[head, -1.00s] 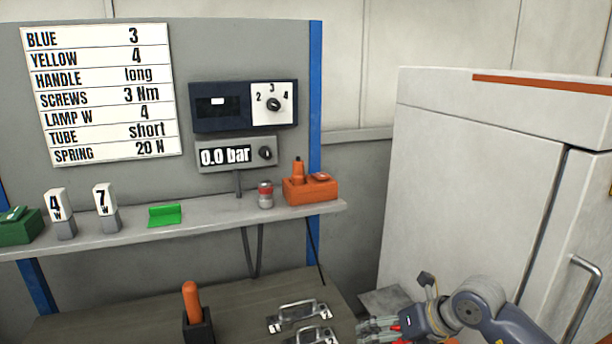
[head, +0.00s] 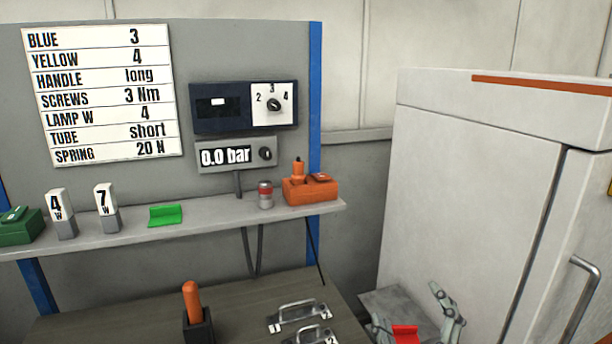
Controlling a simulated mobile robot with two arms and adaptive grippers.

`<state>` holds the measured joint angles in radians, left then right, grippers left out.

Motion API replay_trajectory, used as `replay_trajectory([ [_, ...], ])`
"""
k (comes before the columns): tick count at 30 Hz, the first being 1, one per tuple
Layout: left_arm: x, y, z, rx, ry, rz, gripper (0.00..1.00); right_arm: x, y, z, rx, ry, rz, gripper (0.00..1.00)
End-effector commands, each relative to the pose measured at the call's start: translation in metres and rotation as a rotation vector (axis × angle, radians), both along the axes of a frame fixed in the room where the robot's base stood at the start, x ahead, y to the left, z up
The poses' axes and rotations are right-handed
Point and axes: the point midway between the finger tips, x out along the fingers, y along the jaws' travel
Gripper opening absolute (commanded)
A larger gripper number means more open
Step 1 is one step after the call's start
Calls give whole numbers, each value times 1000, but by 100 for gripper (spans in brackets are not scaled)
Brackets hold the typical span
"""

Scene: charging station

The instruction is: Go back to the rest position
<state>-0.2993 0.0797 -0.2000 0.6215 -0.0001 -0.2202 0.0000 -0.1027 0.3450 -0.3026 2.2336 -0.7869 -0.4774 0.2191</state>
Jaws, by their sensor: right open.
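My right gripper (head: 412,312) is at the bottom edge, right of the workbench and in front of the white cabinet. Its fingers are spread apart and nothing shows held between them. A red patch shows low between the fingers; I cannot tell whether it is part of the gripper. The rest of my right arm is out of view below. My left gripper is not in view.
The workbench (head: 245,297) carries metal handles (head: 297,314) and an orange-handled tool in a black holder (head: 198,327). A shelf (head: 225,216) above holds lamps and an orange box (head: 310,189). The white cabinet (head: 470,180) stands at right.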

Motion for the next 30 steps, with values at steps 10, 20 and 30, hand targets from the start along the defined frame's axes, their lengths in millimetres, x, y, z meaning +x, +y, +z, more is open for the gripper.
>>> replay_trajectory([
  [10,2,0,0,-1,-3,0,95,-117,-54,-195,390,814,-321,90],
  [20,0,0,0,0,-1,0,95,-254,-24,-269,517,1366,-363,90],
  [30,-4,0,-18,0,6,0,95,-257,-16,-371,514,1468,-368,90],
])
